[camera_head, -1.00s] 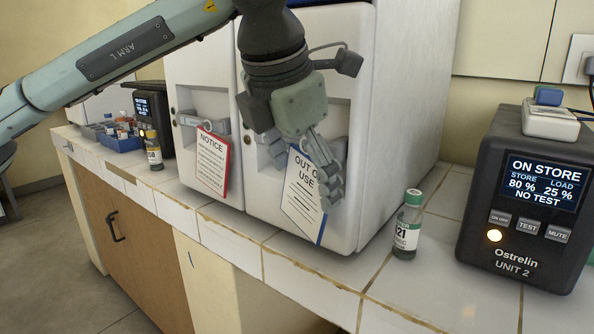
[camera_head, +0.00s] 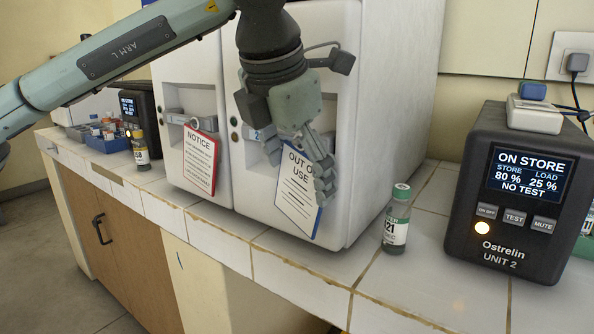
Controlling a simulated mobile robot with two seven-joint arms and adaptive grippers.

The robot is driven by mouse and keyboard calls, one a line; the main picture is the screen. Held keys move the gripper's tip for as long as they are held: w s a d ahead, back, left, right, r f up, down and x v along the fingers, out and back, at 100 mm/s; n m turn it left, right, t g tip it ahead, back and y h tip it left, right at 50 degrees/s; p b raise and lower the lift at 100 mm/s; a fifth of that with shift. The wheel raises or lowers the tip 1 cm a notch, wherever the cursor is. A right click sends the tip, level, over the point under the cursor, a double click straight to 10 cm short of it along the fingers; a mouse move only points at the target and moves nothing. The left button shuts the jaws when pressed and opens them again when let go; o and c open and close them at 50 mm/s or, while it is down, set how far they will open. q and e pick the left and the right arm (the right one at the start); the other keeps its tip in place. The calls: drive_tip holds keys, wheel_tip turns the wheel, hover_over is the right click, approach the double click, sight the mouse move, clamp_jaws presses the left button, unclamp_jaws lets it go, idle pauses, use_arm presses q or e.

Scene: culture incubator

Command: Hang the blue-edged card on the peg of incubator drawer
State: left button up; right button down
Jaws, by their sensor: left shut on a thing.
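The blue-edged card (camera_head: 297,197) reads "OUT OF USE" and is white with a blue edge. It hangs tilted in front of the right-hand incubator drawer (camera_head: 268,205). My left gripper (camera_head: 304,165) is shut on the card near its top, and its fingers cover part of the card's upper right. The drawer's grey handle strip (camera_head: 272,152) shows beside the gripper. The peg of this drawer is hidden, and I cannot tell whether the card touches it. A red-edged "NOTICE" card (camera_head: 200,160) hangs on the left-hand drawer. My right gripper is not in view.
A green-capped bottle (camera_head: 397,218) stands on the tiled counter right of the drawer. A dark Ostrelin unit (camera_head: 510,195) stands further right. A yellow-banded bottle (camera_head: 140,150) and a blue tray (camera_head: 106,142) are at the left. The counter's front edge is close.

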use_arm(q)
drive_tip(key=shift+w+r, duration=0.1)
drive_tip(key=o, duration=0.9)
drive_tip(key=shift+w, duration=0.1)
drive_tip(key=shift+c, duration=0.2)
